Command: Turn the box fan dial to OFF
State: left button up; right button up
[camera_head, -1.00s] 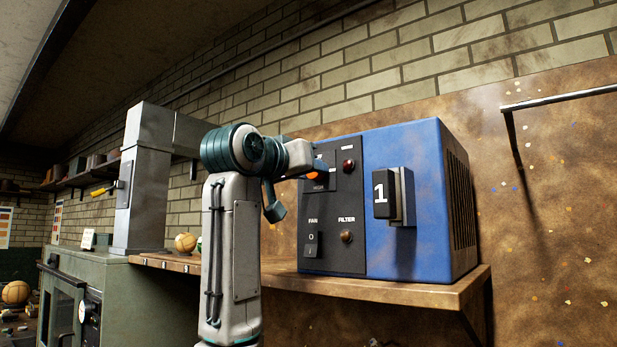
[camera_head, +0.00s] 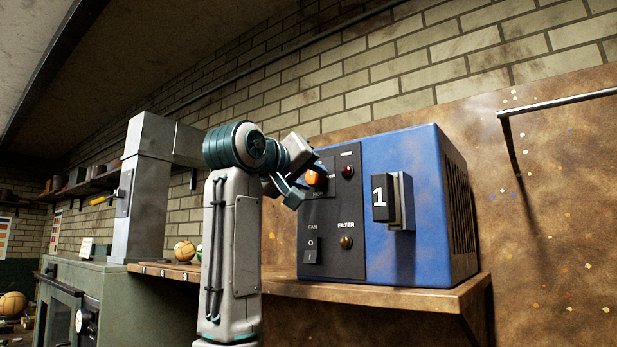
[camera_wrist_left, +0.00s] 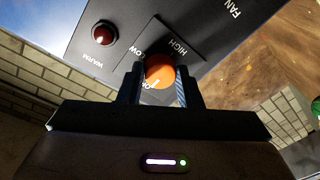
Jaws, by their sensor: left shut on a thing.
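The blue box fan unit (camera_head: 415,250) stands on a wooden shelf, with a black control panel (camera_head: 331,262) on its front. Its orange dial (camera_wrist_left: 159,70) sits at the panel's upper left and also shows in the head view (camera_head: 314,178). My left gripper (camera_wrist_left: 160,86) is shut on the dial, one finger on each side of it. In the wrist view LOW and HIGH are readable around the dial. A third label, starting with O, is partly hidden by a finger, and a white mark on the dial points toward that side. My right gripper is not in view.
The panel also has a red lamp (camera_head: 347,171), a FAN rocker switch (camera_head: 312,250) and an amber FILTER lamp (camera_head: 346,242). A block marked 1 (camera_head: 381,197) juts from the blue front. A grey duct (camera_head: 148,190) stands left of my arm.

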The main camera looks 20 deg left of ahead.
pick_arm(q)
jog(key=shift+f, duration=0.15)
jog(key=o, duration=1)
jog(key=shift+c, duration=0.2)
jog(key=shift+s+a, duration=0.15)
jog(key=shift+s, duration=0.2)
jog(key=b+v, duration=0.4)
jog(key=v, duration=0.6)
jog(key=shift+b, duration=0.35)
